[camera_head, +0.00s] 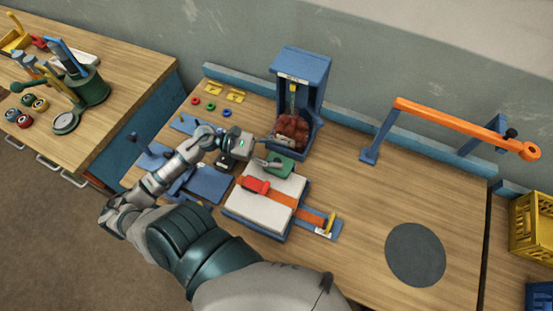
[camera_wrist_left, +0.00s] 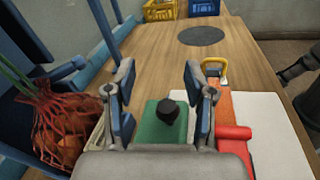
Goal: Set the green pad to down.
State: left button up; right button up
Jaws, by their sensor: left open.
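The green pad (camera_head: 282,168) lies at the back edge of the white slab, in front of the blue stand. In the left wrist view the green pad (camera_wrist_left: 150,135) shows below and between my fingers, with a dark knob (camera_wrist_left: 168,112) standing up from it. My left gripper (camera_head: 266,152) reaches in from the left and is open, its fingers apart near the pad. In the wrist view the left gripper (camera_wrist_left: 158,82) has the knob between its fingers, and I see no clear contact. Part of the pad is hidden by the gripper. My right gripper is not in view.
A blue stand (camera_head: 302,65) holds a red netted sack (camera_head: 291,131) just behind the pad. The white slab (camera_head: 250,207) carries an orange strap with a red clamp (camera_head: 255,185). An orange arm (camera_head: 450,118) spans the back right. The table around the grey disc (camera_head: 415,254) is clear.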

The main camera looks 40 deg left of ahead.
aim_at(276, 159)
pick_arm(q)
notch_tip(276, 159, up, 5)
jog(key=shift+f, duration=0.1)
dwell(0.7)
